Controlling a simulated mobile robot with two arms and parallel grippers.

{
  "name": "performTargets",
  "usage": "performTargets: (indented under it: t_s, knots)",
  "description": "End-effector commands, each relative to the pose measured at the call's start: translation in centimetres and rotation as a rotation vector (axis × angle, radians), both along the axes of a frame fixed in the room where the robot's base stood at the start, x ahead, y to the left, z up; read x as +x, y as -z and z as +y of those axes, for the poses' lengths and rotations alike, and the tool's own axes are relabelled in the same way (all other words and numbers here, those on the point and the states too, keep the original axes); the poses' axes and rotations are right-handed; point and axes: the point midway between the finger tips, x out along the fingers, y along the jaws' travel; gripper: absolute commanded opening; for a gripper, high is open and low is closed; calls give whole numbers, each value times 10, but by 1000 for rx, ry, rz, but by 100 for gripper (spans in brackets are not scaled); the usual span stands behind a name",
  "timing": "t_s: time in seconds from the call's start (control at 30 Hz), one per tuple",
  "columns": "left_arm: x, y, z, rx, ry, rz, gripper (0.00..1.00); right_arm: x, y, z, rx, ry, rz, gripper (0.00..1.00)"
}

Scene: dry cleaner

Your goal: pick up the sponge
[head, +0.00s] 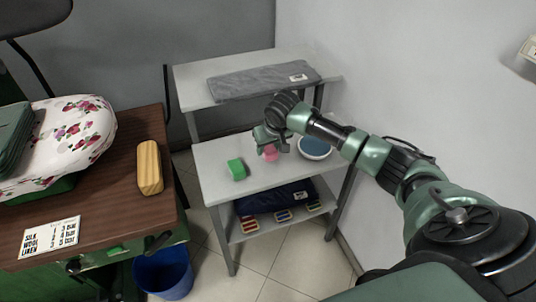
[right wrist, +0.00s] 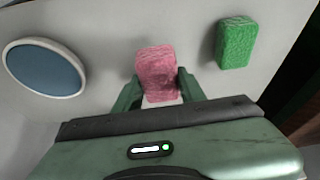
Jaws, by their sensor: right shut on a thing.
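A pink sponge (head: 270,153) is at the middle of the white shelf's main top, partly hidden by my right gripper (head: 271,146) in the head view. In the right wrist view the pink sponge (right wrist: 157,73) sits between the two fingers of the right gripper (right wrist: 158,92), which is shut on it. I cannot tell whether the sponge still touches the shelf. A green sponge (head: 236,169) lies on the same surface to the left, apart from the gripper; it also shows in the right wrist view (right wrist: 236,42). My left gripper is not in view.
A round blue-topped dish (head: 314,147) stands right of the gripper. A grey folded cloth (head: 263,80) lies on the higher shelf behind. A blue bin (head: 164,274) is on the floor.

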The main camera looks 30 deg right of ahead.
Motion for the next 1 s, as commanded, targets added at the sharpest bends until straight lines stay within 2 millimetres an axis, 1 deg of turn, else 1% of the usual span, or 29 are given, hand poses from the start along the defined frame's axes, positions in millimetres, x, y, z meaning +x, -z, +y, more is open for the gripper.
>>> performTargets:
  t_s: [0.03, 0.3, 0.4, 0.5, 0.6, 0.7, 1.0]
  knots:
    - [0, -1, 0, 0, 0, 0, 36, 2, -16, 0, 1, -1, -7, 2]
    - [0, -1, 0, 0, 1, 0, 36, 2, -96, 0, 0, 0, -7, 2]
    - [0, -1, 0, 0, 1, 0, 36, 2, -119, 0, 2, -1, -6, 2]
    - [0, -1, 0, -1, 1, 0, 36, 1, -137, 0, 0, 0, -4, 2]
    - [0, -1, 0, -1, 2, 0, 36, 1, -149, 0, 0, 0, -3, 2]
    - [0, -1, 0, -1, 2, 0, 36, 1, -156, 0, 1, 0, -1, 2]
    - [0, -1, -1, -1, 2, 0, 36, 0, -159, 0, 1, 0, 0, 2]
